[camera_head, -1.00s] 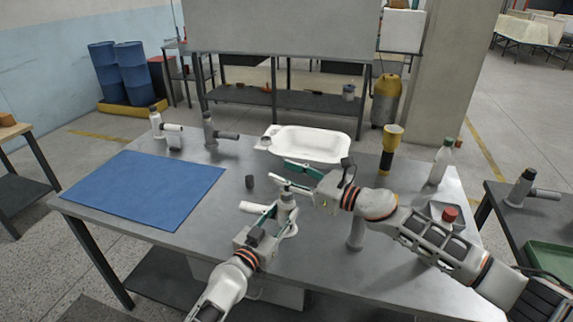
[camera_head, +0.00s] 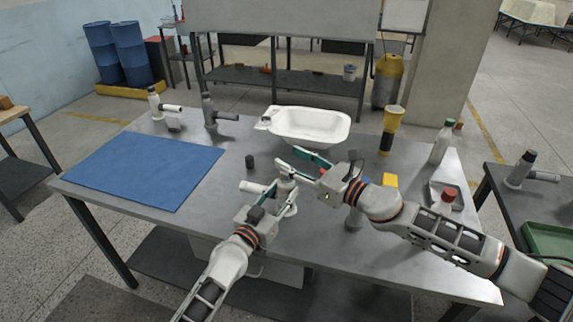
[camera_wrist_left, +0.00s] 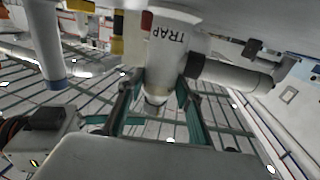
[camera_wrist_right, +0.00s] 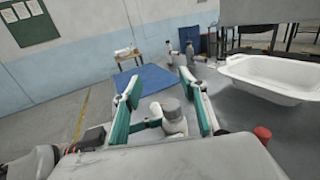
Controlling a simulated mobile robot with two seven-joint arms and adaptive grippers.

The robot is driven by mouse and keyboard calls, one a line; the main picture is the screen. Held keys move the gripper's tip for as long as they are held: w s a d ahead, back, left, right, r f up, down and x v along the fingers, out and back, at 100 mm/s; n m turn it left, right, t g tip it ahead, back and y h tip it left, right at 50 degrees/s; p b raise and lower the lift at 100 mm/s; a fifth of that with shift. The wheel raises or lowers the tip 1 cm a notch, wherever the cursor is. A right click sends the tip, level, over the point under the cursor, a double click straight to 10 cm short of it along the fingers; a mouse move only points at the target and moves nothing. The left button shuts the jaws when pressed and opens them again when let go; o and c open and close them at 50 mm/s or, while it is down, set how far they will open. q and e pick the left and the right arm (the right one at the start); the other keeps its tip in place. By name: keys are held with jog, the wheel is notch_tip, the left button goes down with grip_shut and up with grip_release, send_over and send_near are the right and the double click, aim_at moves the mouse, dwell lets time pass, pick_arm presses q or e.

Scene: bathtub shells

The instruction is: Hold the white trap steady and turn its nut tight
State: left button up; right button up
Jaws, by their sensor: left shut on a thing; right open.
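The white trap (camera_head: 289,198) stands upright near the middle of the metal table, with a side pipe (camera_head: 252,187) pointing left. Its label "TRAP" shows in the left wrist view (camera_wrist_left: 170,45). My left gripper (camera_head: 277,199) is shut on the trap's body from the near left, its green-padded fingers on both sides. The nut (camera_wrist_right: 172,107) shows as a grey cap on top of the trap in the right wrist view. My right gripper (camera_head: 287,160) is open at the trap's top, coming in from the right. Its fingers (camera_wrist_right: 162,95) are spread to either side of the nut, with visible space between.
A white tub (camera_head: 310,125) stands at the back. A blue mat (camera_head: 145,170) covers the left side. A small dark cylinder (camera_head: 250,162) stands just behind the trap.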

jog(key=s+d+f+m+t+h, duration=0.3)
jog(key=s+d+f+h, duration=0.15)
jog(key=s+f, duration=0.2)
jog(key=shift+y, duration=0.35)
jog(key=x, duration=1.1)
jog(key=shift+a+r, duration=0.15)
jog(key=shift+r, duration=0.1)
jog(key=c, duration=1.1)
